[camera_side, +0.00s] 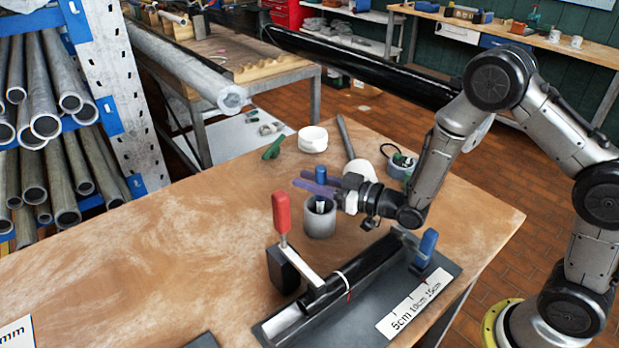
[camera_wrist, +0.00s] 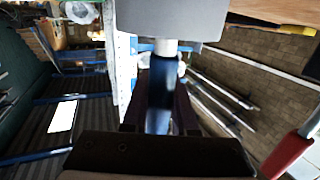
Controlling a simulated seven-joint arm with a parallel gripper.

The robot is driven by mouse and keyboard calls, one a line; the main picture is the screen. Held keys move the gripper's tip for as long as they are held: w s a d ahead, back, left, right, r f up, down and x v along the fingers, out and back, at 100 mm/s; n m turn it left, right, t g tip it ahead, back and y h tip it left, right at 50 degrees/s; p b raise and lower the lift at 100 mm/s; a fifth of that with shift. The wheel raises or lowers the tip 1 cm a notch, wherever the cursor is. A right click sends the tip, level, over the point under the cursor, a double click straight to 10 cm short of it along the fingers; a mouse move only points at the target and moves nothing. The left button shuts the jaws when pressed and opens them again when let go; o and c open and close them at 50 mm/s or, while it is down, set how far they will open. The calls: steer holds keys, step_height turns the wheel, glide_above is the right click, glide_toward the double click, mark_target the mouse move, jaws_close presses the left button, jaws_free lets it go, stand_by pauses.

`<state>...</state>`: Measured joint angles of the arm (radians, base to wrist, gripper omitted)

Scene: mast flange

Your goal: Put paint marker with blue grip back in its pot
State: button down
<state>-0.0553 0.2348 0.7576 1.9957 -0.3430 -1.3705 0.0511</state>
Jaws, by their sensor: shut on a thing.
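The paint marker (camera_side: 320,174) stands about upright in my gripper (camera_side: 314,183), with its blue grip between the two fingers. The grey round pot (camera_side: 320,222) stands on the wooden table directly below. The marker's white lower part shows at the pot's mouth in the side view; how deep it reaches is hard to tell. In the wrist view the dark blue grip (camera_wrist: 161,95) lies between the fingers (camera_wrist: 159,115), and its white end meets the edge of a grey surface, likely the pot (camera_wrist: 170,15).
A red-handled clamp (camera_side: 282,215) and a black tube in a fixture with a blue clamp (camera_side: 427,245) stand in front. A white roll (camera_side: 312,140), a green object (camera_side: 273,148) and tape rolls (camera_side: 398,165) lie behind.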

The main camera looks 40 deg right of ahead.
stand_by(0.4)
steer(key=c, duration=0.6)
jaws_free()
